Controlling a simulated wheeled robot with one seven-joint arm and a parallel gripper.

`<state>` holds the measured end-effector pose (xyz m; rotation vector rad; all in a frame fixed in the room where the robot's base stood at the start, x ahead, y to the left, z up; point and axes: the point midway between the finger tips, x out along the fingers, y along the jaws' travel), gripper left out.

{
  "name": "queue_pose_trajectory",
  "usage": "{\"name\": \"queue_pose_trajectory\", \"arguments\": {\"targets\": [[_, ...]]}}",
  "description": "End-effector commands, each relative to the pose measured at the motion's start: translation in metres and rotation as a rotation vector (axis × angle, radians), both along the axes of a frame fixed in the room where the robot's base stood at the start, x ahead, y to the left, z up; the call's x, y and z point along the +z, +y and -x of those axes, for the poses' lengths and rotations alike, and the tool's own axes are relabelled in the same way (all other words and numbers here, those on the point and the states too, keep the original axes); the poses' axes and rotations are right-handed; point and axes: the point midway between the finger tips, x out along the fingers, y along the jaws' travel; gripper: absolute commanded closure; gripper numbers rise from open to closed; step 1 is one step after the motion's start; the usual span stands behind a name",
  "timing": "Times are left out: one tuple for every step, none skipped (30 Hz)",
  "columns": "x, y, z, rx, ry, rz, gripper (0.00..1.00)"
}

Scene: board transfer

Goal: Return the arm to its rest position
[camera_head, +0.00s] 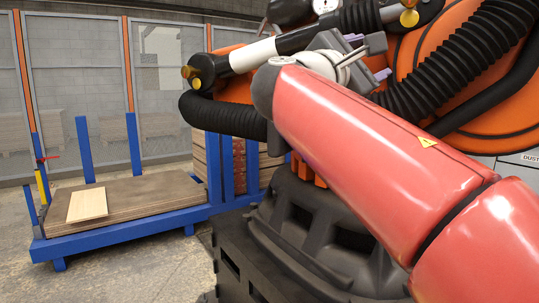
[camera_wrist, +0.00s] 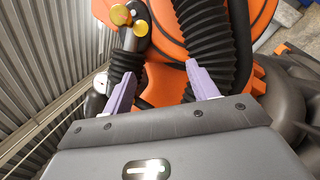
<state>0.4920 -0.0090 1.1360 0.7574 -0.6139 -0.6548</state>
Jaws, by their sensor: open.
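My red arm (camera_head: 370,150) reaches across the right half of the head view. My gripper (camera_wrist: 160,70) shows in the wrist view with its two purple fingers spread apart and nothing between them. Black ribbed hoses and an orange machine body (camera_wrist: 262,15) lie beyond the fingers. In the head view my gripper (camera_head: 368,55) is small and partly hidden behind my arm, in front of the orange machine. A pale board (camera_head: 87,205) lies flat on the stack on a blue rack at the left, well away from my gripper.
The blue rack (camera_head: 125,228) has upright posts and carries a wide dark board stack (camera_head: 150,192). More stacked boards stand behind it. A mesh fence (camera_head: 80,80) runs along the back. The orange machine with thick hoses (camera_head: 450,60) stands close around my gripper. Concrete floor at lower left is clear.

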Motion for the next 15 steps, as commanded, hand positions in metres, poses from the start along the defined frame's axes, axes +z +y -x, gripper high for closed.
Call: {"name": "queue_pose_trajectory", "arguments": {"targets": [[-0.016, -0.010, 0.002, 0.017, 0.019, -0.061, 0.41], [-0.026, -0.015, 0.002, 0.027, 0.030, -0.102, 0.41], [-0.042, -0.021, 0.004, 0.044, 0.044, -0.164, 0.41], [-0.055, -0.026, 0.006, 0.055, 0.056, -0.213, 0.41], [-0.070, -0.032, 0.008, 0.065, 0.066, -0.271, 0.41], [-0.091, -0.038, 0.013, 0.077, 0.080, -0.356, 0.41], [-0.110, -0.043, 0.018, 0.083, 0.090, -0.428, 0.41], [-0.129, -0.048, 0.024, 0.087, 0.100, -0.506, 0.41], [-0.157, -0.052, 0.034, 0.089, 0.108, -0.620, 0.41], [-0.178, -0.055, 0.043, 0.084, 0.111, -0.708, 0.41], [-0.200, -0.057, 0.052, 0.078, 0.113, -0.797, 0.41], [-0.227, -0.057, 0.065, 0.062, 0.111, -0.918, 0.41], [-0.248, -0.057, 0.076, 0.047, 0.107, -1.010, 0.41], [-0.268, -0.055, 0.087, 0.027, 0.100, -1.102, 0.41], [-0.295, -0.052, 0.103, -0.003, 0.085, -1.224, 0.41]]}}
